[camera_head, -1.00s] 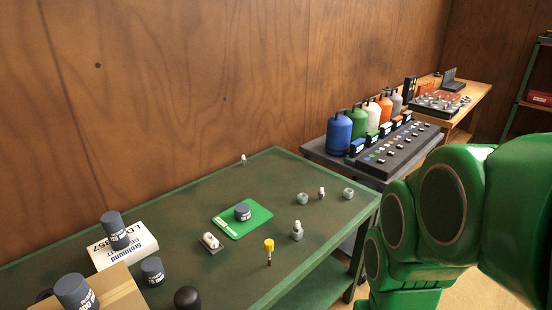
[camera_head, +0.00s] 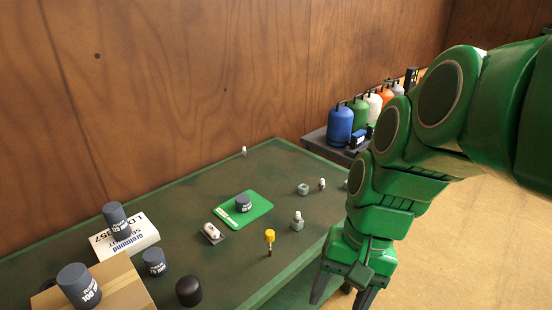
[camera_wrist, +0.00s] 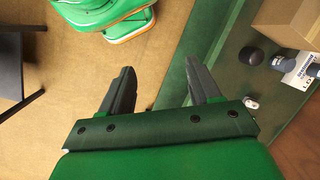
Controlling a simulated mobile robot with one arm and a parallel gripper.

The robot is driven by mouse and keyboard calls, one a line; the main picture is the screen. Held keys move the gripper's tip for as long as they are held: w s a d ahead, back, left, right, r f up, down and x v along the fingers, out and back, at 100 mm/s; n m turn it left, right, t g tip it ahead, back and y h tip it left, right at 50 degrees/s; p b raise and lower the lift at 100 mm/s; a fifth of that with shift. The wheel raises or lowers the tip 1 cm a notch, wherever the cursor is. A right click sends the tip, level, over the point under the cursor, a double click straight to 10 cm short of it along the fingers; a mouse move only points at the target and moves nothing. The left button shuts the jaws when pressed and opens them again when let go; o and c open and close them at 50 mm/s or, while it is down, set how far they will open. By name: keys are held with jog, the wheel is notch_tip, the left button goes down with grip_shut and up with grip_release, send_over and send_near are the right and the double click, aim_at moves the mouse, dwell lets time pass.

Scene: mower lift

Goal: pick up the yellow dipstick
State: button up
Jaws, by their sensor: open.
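The yellow dipstick (camera_head: 270,237) stands upright near the front edge of the green workbench (camera_head: 262,296), with a yellow top and a thin dark stem below. I cannot make it out in the wrist view. My gripper (camera_head: 339,299) hangs beyond the bench's right front edge, to the right of the dipstick and apart from it. In the wrist view its two dark fingers (camera_wrist: 160,68) are spread with nothing between them, above the floor and the bench edge.
Near the dipstick are a black knob (camera_head: 189,291), a white part on a small block (camera_head: 212,232) and a grey fitting (camera_head: 297,223). A dark weight (camera_head: 243,203) sits on a green mat (camera_head: 262,208). A cardboard box (camera_head: 122,284) is at the front left. Gas bottles (camera_head: 340,126) stand behind.

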jog(key=w+a+m+y, duration=0.4)
jog(key=w+a, duration=0.2)
jog(key=w, duration=0.3)
jog(key=m+t+y, duration=0.4)
jog(key=m+y, duration=0.3)
jog(key=m, duration=0.6)
send_over(270, 245)
jog(key=d, duration=0.5)
notch_tip(270, 245, down, 24)
jog(key=r, duration=0.1)
jog(key=shift+f+x, duration=0.2)
jog(key=shift+x, duration=1.65)
jog(key=shift+f+x, duration=0.2)
jog(key=shift+x, duration=1.7)
jog(key=shift+s+d, duration=0.1)
jog(key=shift+d, duration=0.05)
jog(key=c, duration=1)
jog(key=shift+c, duration=0.2)
